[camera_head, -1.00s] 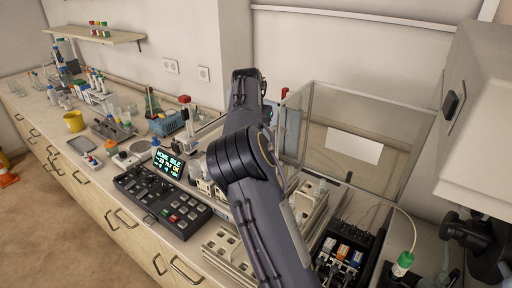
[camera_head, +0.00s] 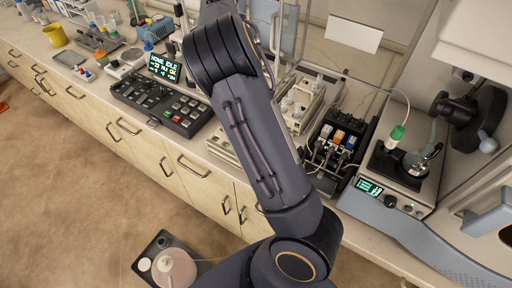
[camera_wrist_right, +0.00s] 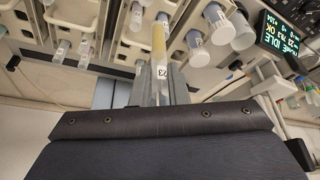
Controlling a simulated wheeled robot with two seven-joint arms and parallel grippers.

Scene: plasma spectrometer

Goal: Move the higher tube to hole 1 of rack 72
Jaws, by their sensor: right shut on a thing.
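In the right wrist view a slim tube (camera_wrist_right: 159,45) with yellowish content and a small number label hangs in my right gripper (camera_wrist_right: 168,88). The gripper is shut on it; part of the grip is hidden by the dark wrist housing. Pale racks (camera_wrist_right: 105,22) with several clear capped tubes (camera_wrist_right: 194,45) lie behind the held tube. In the head view the racks (camera_head: 304,107) stand on the bench, partly covered by my right arm. The right gripper is hidden there. No rack number can be read. My left gripper is in neither view.
A black control panel with a lit display (camera_head: 163,68) stands left of the racks. A black module with coloured blocks (camera_head: 337,137) and an instrument with a green-capped tube (camera_head: 397,132) stand to the right. Clear panels rise behind. A bottle (camera_head: 174,268) sits on a floor tray.

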